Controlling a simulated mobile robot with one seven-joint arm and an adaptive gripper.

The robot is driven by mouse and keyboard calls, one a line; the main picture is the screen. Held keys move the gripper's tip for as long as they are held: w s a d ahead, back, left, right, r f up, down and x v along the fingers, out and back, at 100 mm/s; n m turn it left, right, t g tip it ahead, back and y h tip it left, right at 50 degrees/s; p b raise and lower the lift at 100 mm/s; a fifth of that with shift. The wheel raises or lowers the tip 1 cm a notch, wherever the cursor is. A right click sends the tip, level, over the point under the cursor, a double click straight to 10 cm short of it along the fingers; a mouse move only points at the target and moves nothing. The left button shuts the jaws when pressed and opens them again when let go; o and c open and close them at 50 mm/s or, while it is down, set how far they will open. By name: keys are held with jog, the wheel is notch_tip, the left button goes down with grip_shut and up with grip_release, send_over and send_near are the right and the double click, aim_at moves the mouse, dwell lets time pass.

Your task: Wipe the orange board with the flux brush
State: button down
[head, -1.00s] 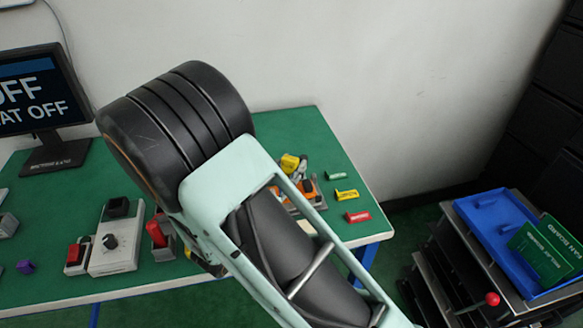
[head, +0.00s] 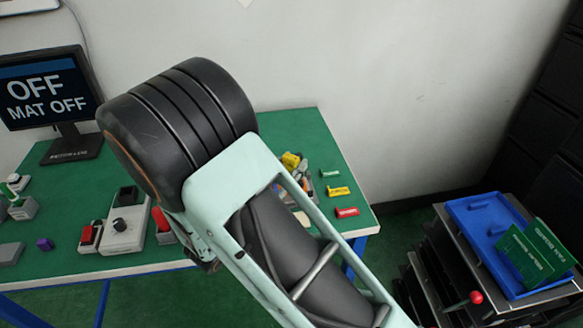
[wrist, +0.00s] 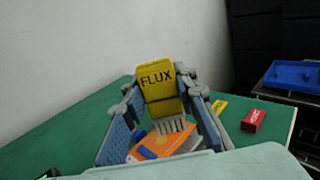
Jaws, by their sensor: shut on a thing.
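My gripper (wrist: 160,100) is shut on the yellow flux brush (wrist: 157,78), which is marked FLUX. Its pale bristles (wrist: 175,126) point down toward the bench. In the head view, the yellow brush (head: 290,160) shows past my arm, which hides most of the board and my gripper.
Small yellow (head: 338,191), red (head: 347,212) and green (head: 330,174) blocks lie at the right of the green bench (head: 290,122). Switch boxes (head: 123,235) and a monitor (head: 45,90) stand left. A cart with a blue tray (head: 478,215) stands right, beyond a gap.

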aim_at(291, 157)
jog(key=shift+r+p, duration=1.25)
jog(key=shift+r, duration=0.65)
